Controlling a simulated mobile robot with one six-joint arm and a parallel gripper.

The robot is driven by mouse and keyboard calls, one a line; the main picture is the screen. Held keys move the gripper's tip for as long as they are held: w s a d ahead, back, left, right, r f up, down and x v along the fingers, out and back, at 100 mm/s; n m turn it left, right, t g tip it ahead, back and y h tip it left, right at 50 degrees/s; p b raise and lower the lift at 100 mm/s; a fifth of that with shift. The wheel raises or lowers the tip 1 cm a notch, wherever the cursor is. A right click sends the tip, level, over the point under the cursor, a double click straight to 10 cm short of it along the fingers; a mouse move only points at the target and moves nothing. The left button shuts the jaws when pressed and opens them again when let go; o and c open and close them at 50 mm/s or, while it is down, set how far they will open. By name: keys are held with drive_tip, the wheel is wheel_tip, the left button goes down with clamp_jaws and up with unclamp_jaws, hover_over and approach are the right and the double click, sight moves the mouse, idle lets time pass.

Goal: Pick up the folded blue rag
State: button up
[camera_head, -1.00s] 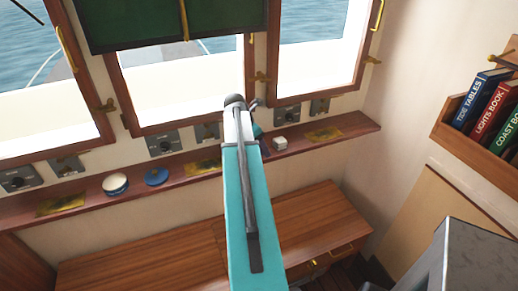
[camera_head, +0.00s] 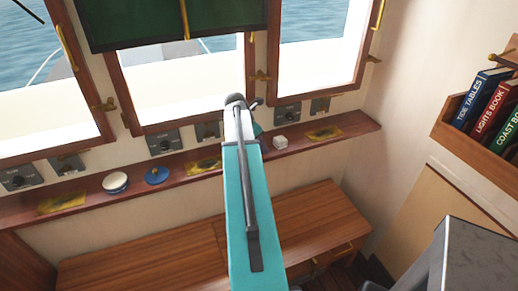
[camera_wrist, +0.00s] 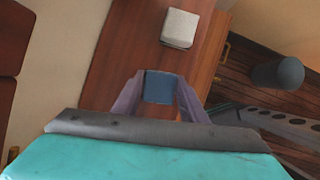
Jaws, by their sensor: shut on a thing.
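The folded blue rag (camera_wrist: 160,87) shows in the wrist view as a small blue block between the two fingers of my gripper (camera_wrist: 160,84). The fingers are shut on it from both sides. A reddish-brown wooden surface lies behind it. I cannot tell whether the rag touches that surface. In the head view my teal arm reaches toward the window shelf and hides the gripper's fingers and the rag.
A white block (camera_wrist: 180,28) lies on the wood beyond my gripper. On the shelf (camera_head: 225,166) are a blue-and-white pot (camera_head: 115,182), a blue lid-like disc (camera_head: 157,176) and a small white cube (camera_head: 280,142). A wooden desk (camera_head: 150,260) stands below. A book rack (camera_head: 475,145) hangs at right.

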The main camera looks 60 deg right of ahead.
drive_tip(key=shift+r, duration=0.1)
drive_tip(key=shift+r+b, duration=0.85)
drive_tip(key=shift+r, duration=0.75)
drive_tip(key=s+a+b, duration=0.2)
drive_tip(key=a, duration=0.5)
drive_tip(key=s+a+r+b, duration=0.1)
drive_tip(key=s+a+b, duration=0.1)
drive_tip(key=a, duration=0.6)
drive_tip(key=shift+a+r+b, duration=0.25)
drive_tip(key=shift+b, duration=0.05)
